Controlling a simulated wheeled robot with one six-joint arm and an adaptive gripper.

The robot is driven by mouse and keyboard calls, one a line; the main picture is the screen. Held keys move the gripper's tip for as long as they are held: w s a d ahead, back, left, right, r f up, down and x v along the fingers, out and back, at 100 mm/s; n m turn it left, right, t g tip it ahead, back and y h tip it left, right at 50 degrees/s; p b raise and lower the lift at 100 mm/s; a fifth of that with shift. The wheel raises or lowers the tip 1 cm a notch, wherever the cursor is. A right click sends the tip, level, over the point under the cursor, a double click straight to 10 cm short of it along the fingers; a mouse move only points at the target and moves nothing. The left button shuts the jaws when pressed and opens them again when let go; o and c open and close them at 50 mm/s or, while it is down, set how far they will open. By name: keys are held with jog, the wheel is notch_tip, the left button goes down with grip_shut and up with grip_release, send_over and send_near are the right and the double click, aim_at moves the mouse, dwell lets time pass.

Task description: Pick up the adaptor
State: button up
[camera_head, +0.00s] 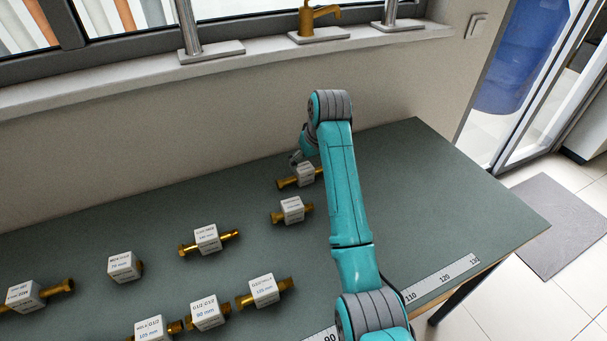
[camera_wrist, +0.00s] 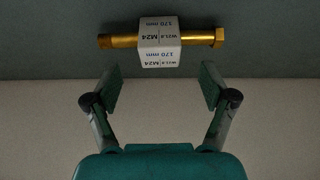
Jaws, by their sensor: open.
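A brass adaptor (camera_wrist: 205,39) with a white label block around its middle lies across the top of the wrist view. The label reads "W21.8 M24" and "170 mm". My gripper (camera_wrist: 160,85) is open and empty, its two fingers pointing toward this adaptor with a gap between them and it. In the head view the adaptor near my gripper (camera_head: 298,160) seems to be the one at the back of the table (camera_head: 286,183), partly beside my arm. The gripper is mostly hidden behind my arm there.
Several other labelled brass adaptors lie on the grey-green table, one just in front (camera_head: 292,210) and another further left (camera_head: 208,239). A wall and window sill (camera_head: 130,85) bound the back. A printed ruler (camera_head: 440,280) runs along the front edge. The table's right part is clear.

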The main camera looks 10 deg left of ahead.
aim_at(304, 168)
jog(key=shift+x, duration=2.55)
jog(key=shift+w+a+r, duration=0.1)
jog(key=shift+w, duration=0.05)
jog(key=c, duration=1.4)
